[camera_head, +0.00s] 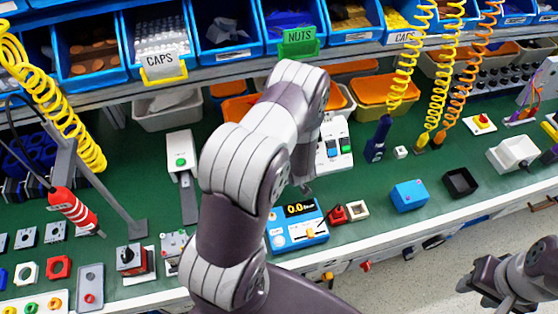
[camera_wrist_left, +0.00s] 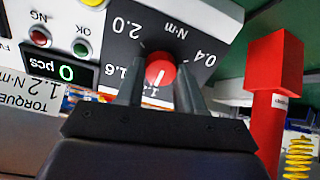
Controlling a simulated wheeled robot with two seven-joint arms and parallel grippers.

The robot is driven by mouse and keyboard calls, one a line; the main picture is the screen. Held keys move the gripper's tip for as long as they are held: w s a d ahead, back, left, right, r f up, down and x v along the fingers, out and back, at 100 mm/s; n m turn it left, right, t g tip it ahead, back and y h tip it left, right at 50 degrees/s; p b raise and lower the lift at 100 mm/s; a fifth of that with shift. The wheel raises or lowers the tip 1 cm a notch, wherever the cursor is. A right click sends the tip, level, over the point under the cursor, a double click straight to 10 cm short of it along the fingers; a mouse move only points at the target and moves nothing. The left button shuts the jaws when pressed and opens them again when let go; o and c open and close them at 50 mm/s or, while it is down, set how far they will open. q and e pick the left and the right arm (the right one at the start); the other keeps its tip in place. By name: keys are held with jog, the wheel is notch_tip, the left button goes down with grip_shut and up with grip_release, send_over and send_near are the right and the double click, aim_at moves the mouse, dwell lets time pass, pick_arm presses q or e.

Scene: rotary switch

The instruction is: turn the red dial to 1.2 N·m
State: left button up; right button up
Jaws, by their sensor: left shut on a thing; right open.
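The red dial (camera_wrist_left: 161,68) sits on a dark scale plate (camera_wrist_left: 192,30) marked N·m, which appears upside down in the left wrist view. The numbers 2.0, 1.6 and 0.4 are readable. The dial's white mark points down and slightly left, towards a number partly hidden by the gripper. My left gripper (camera_wrist_left: 160,88) has one finger on each side of the dial and is shut on it. In the head view my left arm hides the dial and most of that gripper. My right gripper (camera_head: 480,291) is open and empty at the lower right, clear of the bench.
Beside the scale plate are a counter display (camera_wrist_left: 66,72), a red and a green button, and a label reading torque 1.2 N·m (camera_wrist_left: 38,92). A red post (camera_wrist_left: 277,95) stands at the right. On the green bench are a blue meter (camera_head: 297,224) and a blue box (camera_head: 409,195).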

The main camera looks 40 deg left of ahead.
pick_arm(q)
jog(key=o, duration=1)
jog(key=shift+o, duration=0.2)
jog(key=v, duration=1.2)
jog(key=shift+d+r, duration=0.15)
jog(key=shift+r, duration=0.15)
jog(key=shift+s, duration=0.15)
